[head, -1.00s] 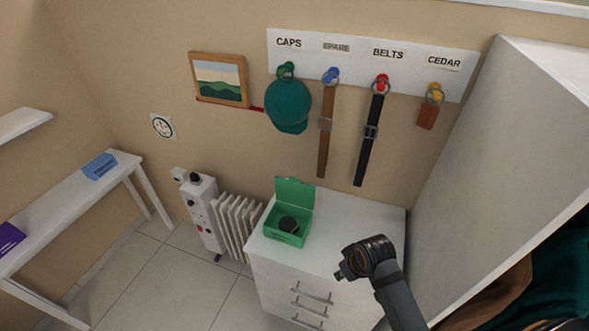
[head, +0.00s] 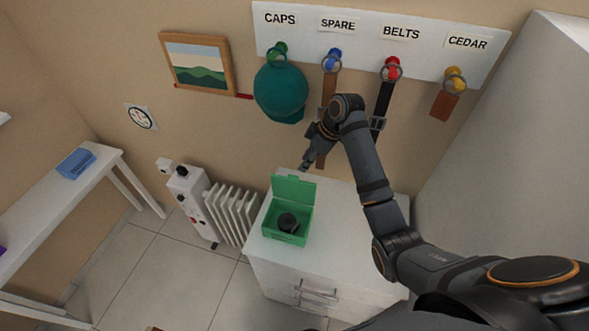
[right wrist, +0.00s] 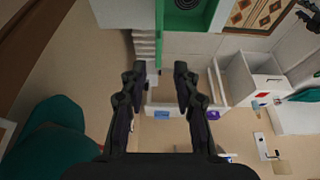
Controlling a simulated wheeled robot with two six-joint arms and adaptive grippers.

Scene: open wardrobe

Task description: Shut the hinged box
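The green hinged box (head: 285,238) stands on the white chest of drawers, its lid (head: 294,190) raised about upright at the back. A dark round item (head: 287,222) lies inside it. In the right wrist view part of the box (right wrist: 186,22) shows at the top edge, cut off by the frame. My right gripper (head: 304,166) is above and behind the lid, apart from it. In the right wrist view its two fingers (right wrist: 160,72) stand apart with nothing between them. My left gripper is in neither current view.
The chest top (head: 345,225) is bare right of the box. A radiator (head: 232,214) stands left of the chest. Behind my right arm hang a teal cap (head: 280,92) and belts on the hook board (head: 300,18). A white wardrobe side (head: 500,130) rises at the right.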

